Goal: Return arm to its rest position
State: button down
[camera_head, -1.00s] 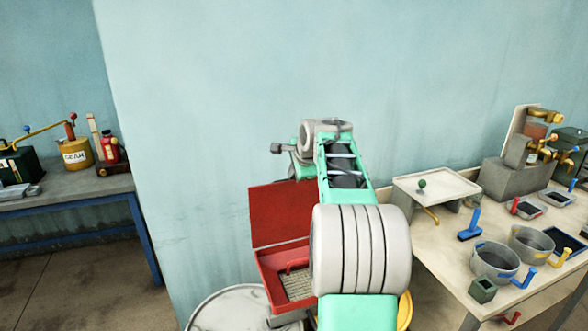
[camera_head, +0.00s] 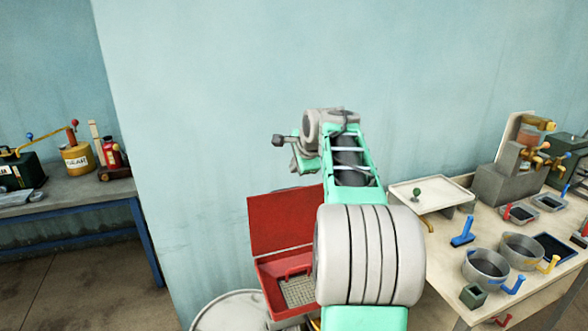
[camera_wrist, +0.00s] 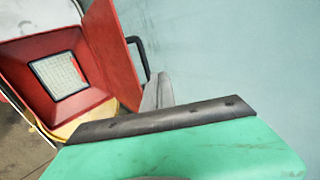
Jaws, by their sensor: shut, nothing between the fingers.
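My arm reaches up and forward in the middle of the head view, with its wrist end above the open red box. My gripper (camera_wrist: 157,93) shows in the wrist view as a grey piece behind the green housing. It is shut and holds nothing. In the head view the gripper is small and partly hidden by the wrist. The red box (camera_head: 281,223) has its lid raised and a mesh panel inside. It also shows in the wrist view (camera_wrist: 118,62), to the left of the gripper and apart from it.
A pale drum (camera_head: 230,312) stands under the red box. A bench (camera_head: 440,245) at right holds a tray stand (camera_head: 432,189), pots (camera_head: 486,266), brushes and a brass-tapped device. A blue-framed bench (camera_head: 80,190) stands at left with cans. The teal wall (camera_head: 220,90) is close behind.

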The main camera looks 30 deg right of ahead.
jog(key=s+a+f+n+g+y, duration=0.1)
jog(key=s+a+f+n+g, duration=0.15)
jog(key=s+f+n, duration=0.55)
jog(key=s+a+f+n+g, duration=0.25)
jog(key=s+f+n, duration=0.35)
jog(key=f, duration=0.4)
jog(key=s+a+f+n+g+b, duration=0.2)
jog(key=s+a+f+n, duration=0.15)
jog(key=s+a, duration=1.15)
jog(key=w+a+r+n+t, duration=0.1)
jog(key=a+r, duration=0.1)
jog(key=a, duration=0.3)
jog(key=a+r+n+t+y+b, duration=0.1)
jog(key=a+r+n+t, duration=0.1)
jog(key=a, duration=0.3)
jog(key=shift+w+a+r, duration=0.35)
jog(key=shift+w+r, duration=0.05)
jog(key=shift+r, duration=0.05)
